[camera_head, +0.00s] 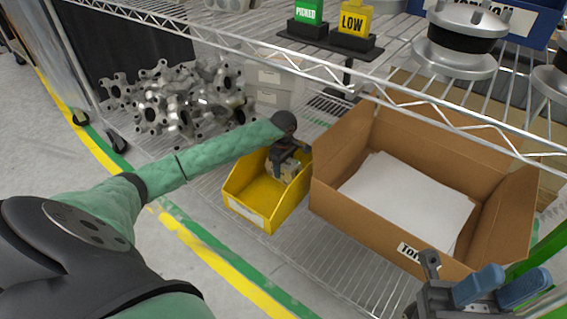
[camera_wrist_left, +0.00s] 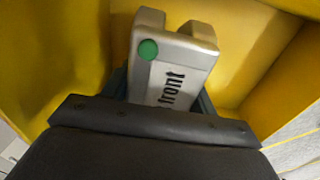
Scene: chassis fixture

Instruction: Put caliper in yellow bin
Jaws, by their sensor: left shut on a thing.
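The caliper (camera_wrist_left: 176,66) is a silver-grey block with a green dot and the word "front", seen large in the left wrist view. My left gripper (camera_head: 287,160) is shut on it and reaches down into the yellow bin (camera_head: 247,215). The caliper is inside the bin's walls; in the head view it shows as a small grey part (camera_head: 291,170) below the gripper. I cannot tell whether it touches the bin floor. The bin's yellow walls also surround it in the left wrist view (camera_wrist_left: 60,60). My right gripper (camera_head: 501,290) is open and empty at the bottom right, with blue fingers apart.
A cardboard box (camera_head: 335,195) with white sheets stands right of the bin on the wire shelf (camera_head: 330,270). A pile of metal parts (camera_head: 175,100) lies behind to the left. An upper wire shelf's edge (camera_head: 400,95) crosses above, carrying round metal parts (camera_head: 455,55).

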